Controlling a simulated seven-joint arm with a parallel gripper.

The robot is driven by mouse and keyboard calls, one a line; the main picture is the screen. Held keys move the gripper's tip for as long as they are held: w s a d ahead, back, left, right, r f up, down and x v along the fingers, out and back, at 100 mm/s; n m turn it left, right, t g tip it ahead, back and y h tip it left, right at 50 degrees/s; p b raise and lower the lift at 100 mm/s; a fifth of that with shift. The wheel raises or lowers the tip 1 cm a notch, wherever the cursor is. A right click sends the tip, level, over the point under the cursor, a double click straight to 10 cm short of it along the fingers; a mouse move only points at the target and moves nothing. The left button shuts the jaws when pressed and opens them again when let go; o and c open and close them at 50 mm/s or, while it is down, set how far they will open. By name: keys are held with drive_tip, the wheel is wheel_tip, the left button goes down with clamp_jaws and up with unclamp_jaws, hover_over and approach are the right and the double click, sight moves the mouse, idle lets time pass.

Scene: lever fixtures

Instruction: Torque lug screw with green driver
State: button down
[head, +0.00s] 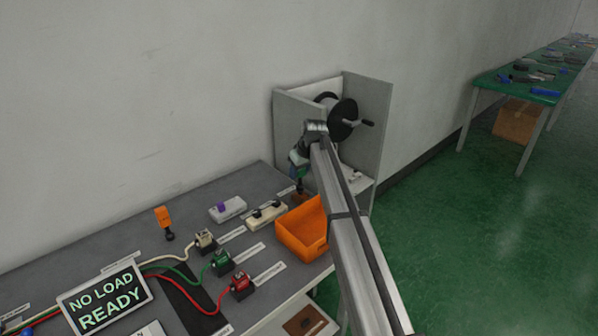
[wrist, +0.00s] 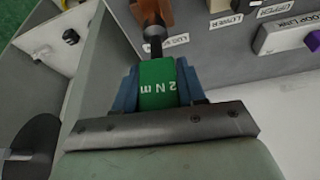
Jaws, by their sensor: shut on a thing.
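The green driver, marked "2 N m", shows in the wrist view (wrist: 158,84) between my gripper's blue fingers. My gripper (wrist: 157,72) is shut on it. In the head view my gripper (head: 299,163) is at the far right end of the bench, in front of the grey reel housing. The driver's dark shaft points at a brown-orange block (wrist: 151,10); I cannot tell whether the tip is inside it. Three terminal blocks with wires stand mid-bench: beige (head: 205,240), green (head: 222,263) and red (head: 240,284). The lug screw itself is too small to make out.
An orange bin (head: 303,230) stands at the bench's right edge, close to my arm. An orange-handled tool (head: 163,222) stands at left. A "NO LOAD READY" sign (head: 104,296) is front left.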

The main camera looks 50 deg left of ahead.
drive_tip(key=shift+f, duration=0.8)
drive_tip(key=m, duration=0.2)
drive_tip(key=m+t, duration=0.1)
drive_tip(key=m, duration=0.1)
drive_tip(key=shift+w+t+h, duration=0.1)
drive_tip(key=shift+t+h, duration=0.2)
drive_tip(key=m+t+h, duration=0.1)
drive_tip(key=m, duration=0.3)
drive_tip(key=shift+w, duration=0.1)
drive_tip(key=m, duration=0.2)
drive_tip(key=m+t+h, duration=0.1)
drive_tip(key=m, duration=0.1)
drive_tip(key=shift+w+d+m+h, duration=0.1)
drive_tip(key=shift+d+m+h, duration=0.05)
drive_tip(key=shift+m+h, duration=0.2)
drive_tip(key=m+h, duration=0.1)
drive_tip(key=m, duration=0.2)
drive_tip(key=shift+d, duration=0.15)
drive_tip(key=shift+r, duration=0.2)
drive_tip(key=shift+r, duration=0.65)
